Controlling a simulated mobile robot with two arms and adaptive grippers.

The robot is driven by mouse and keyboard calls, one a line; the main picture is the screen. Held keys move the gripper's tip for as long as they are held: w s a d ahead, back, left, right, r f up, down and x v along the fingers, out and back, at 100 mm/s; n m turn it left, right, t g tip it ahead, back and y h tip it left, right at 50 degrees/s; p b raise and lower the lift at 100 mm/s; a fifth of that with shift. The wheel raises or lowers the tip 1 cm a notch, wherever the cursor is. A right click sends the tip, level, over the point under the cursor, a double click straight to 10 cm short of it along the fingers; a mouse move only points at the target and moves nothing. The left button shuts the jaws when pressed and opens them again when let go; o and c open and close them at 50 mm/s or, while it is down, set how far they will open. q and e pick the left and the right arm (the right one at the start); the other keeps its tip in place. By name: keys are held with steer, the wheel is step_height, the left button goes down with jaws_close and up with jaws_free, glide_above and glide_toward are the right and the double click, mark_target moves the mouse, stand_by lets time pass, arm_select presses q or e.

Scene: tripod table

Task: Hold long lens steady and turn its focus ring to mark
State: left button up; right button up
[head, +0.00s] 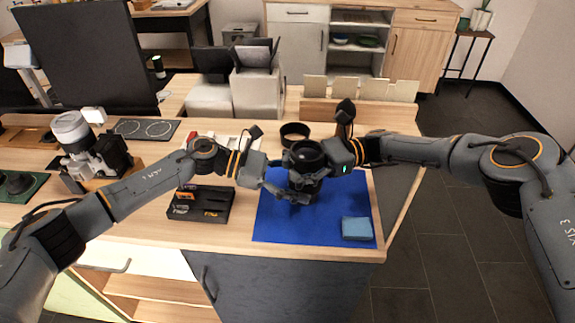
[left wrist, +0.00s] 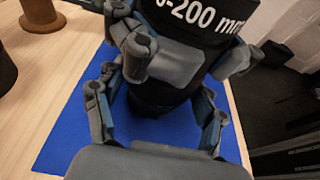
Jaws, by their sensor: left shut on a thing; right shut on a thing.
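The long black lens (head: 307,160) stands upright on the blue mat (head: 278,226), its round glass end facing up. In the left wrist view the lens barrel (left wrist: 203,18) shows white lettering ending in "200 mm". My left gripper (head: 288,190) is shut on the lower part of the lens from the left; its fingers (left wrist: 160,108) flank the dark barrel in the left wrist view. My right gripper (head: 322,158) is shut on the upper part of the lens from the right. The fingers hide parts of the barrel, and I cannot make out a focus mark.
A folded blue cloth (head: 356,228) lies at the mat's front right. A black tray (head: 201,205) with small items is left of the mat. A dark ring-shaped thing (head: 294,134) stands behind the lens. A camera with a white lens (head: 88,147) stands farther left.

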steer(key=shift+d, duration=0.15)
stand_by(0.3)
steer(key=o, duration=1.2)
steer(key=shift+o, duration=0.2)
steer(key=v, duration=0.7)
steer(key=shift+w+d, duration=0.15)
steer(key=shift+o, duration=0.2)
